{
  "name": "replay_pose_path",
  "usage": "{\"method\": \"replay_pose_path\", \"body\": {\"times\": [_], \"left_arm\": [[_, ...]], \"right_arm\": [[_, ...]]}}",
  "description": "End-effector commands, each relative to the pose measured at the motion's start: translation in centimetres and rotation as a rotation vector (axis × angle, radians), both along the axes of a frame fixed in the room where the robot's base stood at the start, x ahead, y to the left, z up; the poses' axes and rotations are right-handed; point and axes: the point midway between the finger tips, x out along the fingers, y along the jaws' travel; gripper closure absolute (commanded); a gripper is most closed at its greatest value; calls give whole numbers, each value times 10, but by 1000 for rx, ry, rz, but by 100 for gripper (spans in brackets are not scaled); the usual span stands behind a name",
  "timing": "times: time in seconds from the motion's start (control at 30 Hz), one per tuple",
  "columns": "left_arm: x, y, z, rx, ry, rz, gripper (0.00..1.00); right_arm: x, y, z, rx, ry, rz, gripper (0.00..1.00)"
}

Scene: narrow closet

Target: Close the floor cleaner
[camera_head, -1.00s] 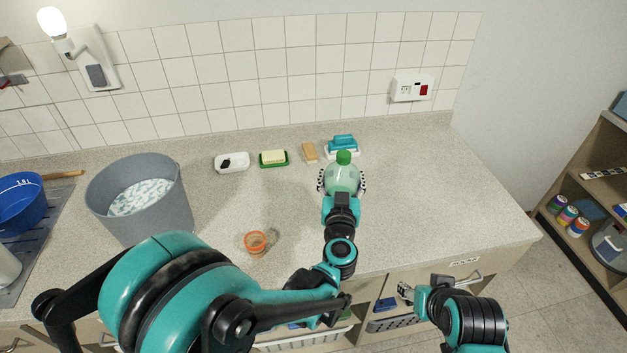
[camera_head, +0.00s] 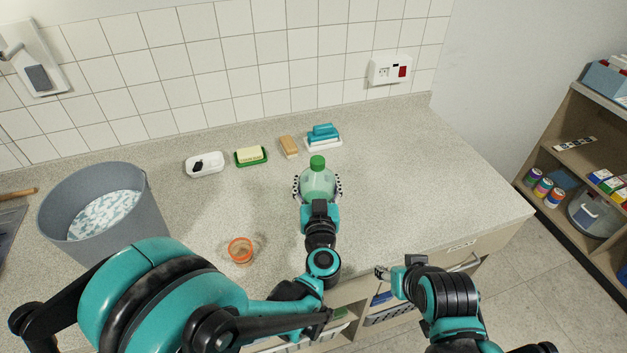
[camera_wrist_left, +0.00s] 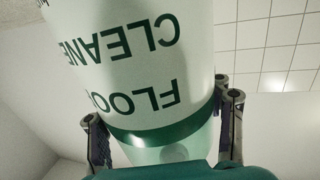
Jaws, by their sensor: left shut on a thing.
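The floor cleaner (camera_head: 318,184) is a pale, see-through green bottle with a green top (camera_head: 317,162). It is upright over the right part of the counter. My left gripper (camera_head: 318,190) is shut around its body, with a finger on each side. In the left wrist view the floor cleaner (camera_wrist_left: 130,65) fills the middle, its label upside down, between the fingers of my left gripper (camera_wrist_left: 165,130). I cannot tell whether the bottle's base touches the counter. My right gripper (camera_head: 386,272) is by the counter's front edge, away from the bottle; its jaw state is unclear.
An orange cup (camera_head: 240,250) stands left of the bottle. A grey bucket (camera_head: 110,230) is at the left. The counter (camera_head: 430,180) is clear at right.

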Motion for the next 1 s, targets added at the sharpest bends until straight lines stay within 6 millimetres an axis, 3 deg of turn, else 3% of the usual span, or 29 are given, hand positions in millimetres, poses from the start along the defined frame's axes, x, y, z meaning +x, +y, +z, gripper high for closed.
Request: {"method": "replay_pose_path", "body": {"times": [0.43, 0.47, 0.53, 1.0], "left_arm": [[-3, -1, -8, 1, -1, 1, 100], [-3, -1, -7, 0, 0, 1, 32], [-3, -1, -7, 0, 0, 1, 14], [-9, -2, -3, 0, 0, -1, 13]], "right_arm": [[0, 0, -7, 0, 0, 0, 49], [0, 0, -6, 0, 0, 0, 49], [0, 0, -6, 0, 0, 0, 49], [0, 0, -1, 0, 0, 0, 49]]}}
